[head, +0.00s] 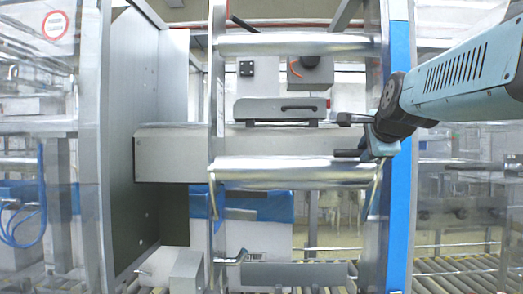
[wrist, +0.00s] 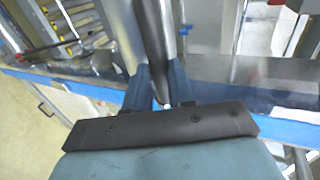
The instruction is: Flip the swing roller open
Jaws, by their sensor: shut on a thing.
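The swing roller (head: 285,171) is a shiny silver cylinder lying level across the machine frame in the head view, at mid height. My gripper (head: 368,151) is at its right end, reaching in from the right past the blue-edged post. In the wrist view my two blue-grey fingers (wrist: 160,95) are shut on a long dark-and-silver bar (wrist: 153,45), which appears to be the roller. It runs away upward between the fingertips. The exact contact in the head view is small and partly hidden by my gripper.
A second silver roller (head: 295,45) spans the frame above. The blue-edged post (head: 399,150) stands close to my arm on the right. A grey panel (head: 150,120) closes the left side. A blue-lined box (head: 255,215) sits behind and below the roller.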

